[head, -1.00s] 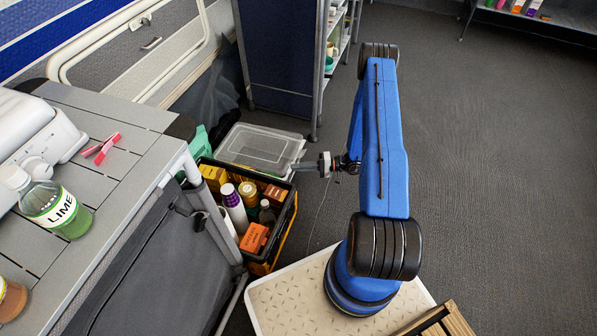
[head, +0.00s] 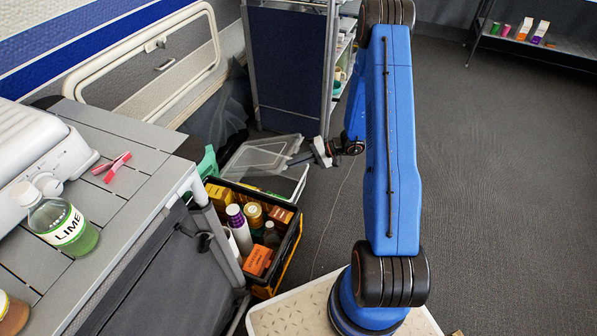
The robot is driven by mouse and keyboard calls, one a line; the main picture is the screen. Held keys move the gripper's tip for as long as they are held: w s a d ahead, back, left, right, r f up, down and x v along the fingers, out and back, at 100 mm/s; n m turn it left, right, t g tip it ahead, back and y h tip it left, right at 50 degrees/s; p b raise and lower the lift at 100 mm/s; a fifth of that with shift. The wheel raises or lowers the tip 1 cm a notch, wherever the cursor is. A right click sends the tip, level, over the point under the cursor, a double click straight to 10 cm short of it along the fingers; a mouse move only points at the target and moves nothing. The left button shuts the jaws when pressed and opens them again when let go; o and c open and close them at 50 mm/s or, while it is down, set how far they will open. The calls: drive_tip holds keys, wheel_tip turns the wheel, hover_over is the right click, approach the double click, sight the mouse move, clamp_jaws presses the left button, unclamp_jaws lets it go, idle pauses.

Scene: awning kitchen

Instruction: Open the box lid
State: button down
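The box (head: 296,182) stands on the floor beyond the black crate. Its clear lid (head: 262,152) is raised and tilted, with its near right side lifted off the box and a white interior showing below it. My gripper (head: 306,157) is at the right edge of the lid, with its fingers pointing left towards it. The fingers are small and overlap the lid's edge, so I cannot tell whether they are shut on it or only touch it.
A black and yellow crate (head: 293,240) full of bottles and cartons stands just in front of the box. A grey table (head: 140,170) with a lime bottle (head: 62,222) is at left. A blue shelf unit (head: 287,65) stands behind.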

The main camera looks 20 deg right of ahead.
drive_tip(key=w+a+r+m+g+h, duration=0.1)
drive_tip(key=w+a+r+g+h, duration=0.1)
drive_tip(key=w+a+r, duration=0.45)
drive_tip(key=w+a+r+g+h, duration=0.15)
drive_tip(key=w+a+r, duration=0.25)
drive_tip(key=r, duration=0.6)
drive_tip(key=w+a+r+m+g+h, duration=0.1)
drive_tip(key=w+a+r, duration=0.5)
drive_tip(key=w+a, duration=0.7)
drive_tip(key=shift+w+a+g+h, duration=0.35)
drive_tip(key=shift+g+h, duration=0.4)
drive_tip(key=shift+h, duration=0.6)
drive_tip(key=shift+r, duration=0.1)
drive_tip(key=c, duration=2)
unclamp_jaws()
